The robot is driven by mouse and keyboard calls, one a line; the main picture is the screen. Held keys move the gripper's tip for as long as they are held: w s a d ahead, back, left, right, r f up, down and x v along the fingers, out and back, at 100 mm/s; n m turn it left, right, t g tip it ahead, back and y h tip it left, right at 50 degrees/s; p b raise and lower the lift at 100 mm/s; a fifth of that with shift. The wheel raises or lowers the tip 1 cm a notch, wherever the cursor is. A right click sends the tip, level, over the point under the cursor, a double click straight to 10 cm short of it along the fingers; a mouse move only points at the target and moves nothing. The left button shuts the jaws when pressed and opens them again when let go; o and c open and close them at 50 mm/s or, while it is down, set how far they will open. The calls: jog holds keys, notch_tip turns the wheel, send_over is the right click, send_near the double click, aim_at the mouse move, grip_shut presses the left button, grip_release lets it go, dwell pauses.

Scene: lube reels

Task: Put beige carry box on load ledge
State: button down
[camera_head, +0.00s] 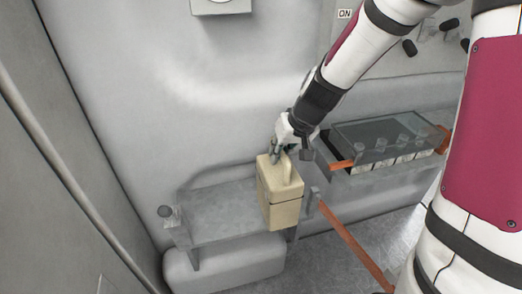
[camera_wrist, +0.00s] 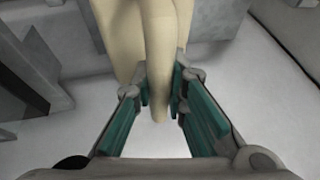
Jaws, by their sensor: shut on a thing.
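The beige carry box (camera_head: 280,198) is upright at the right end of the grey load ledge (camera_head: 222,208) in the head view. Its lower part overlaps the ledge's front edge in the picture, and I cannot tell whether it rests on the ledge or hangs just above it. My gripper (camera_head: 284,150) is above the box, shut on its handle. In the wrist view, the teal-padded fingers of my gripper (camera_wrist: 161,100) stand on both sides of the beige handle (camera_wrist: 158,60). The underside of the box is hidden.
A dark clear-lidded case (camera_head: 385,140) with several pale items stands on a shelf to the right. An orange strap (camera_head: 345,235) runs down from the ledge's right end. The ledge's left part is bare.

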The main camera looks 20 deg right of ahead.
jog(key=w+f, duration=0.4)
jog(key=w, duration=0.7)
jog(key=shift+a+f, duration=0.25)
jog(key=shift+a, duration=0.15)
jog(key=shift+f+b, duration=0.2)
jog(key=shift+b, duration=0.15)
jog(key=c, duration=1.7)
grip_release()
jog(key=shift+s, duration=0.1)
jog(key=shift+o, duration=0.5)
jog(key=shift+r, duration=0.1)
jog(key=p+v, duration=0.1)
jog(key=v, duration=1.1)
jog(key=shift+r+p, duration=0.2)
jog(key=shift+p, duration=0.1)
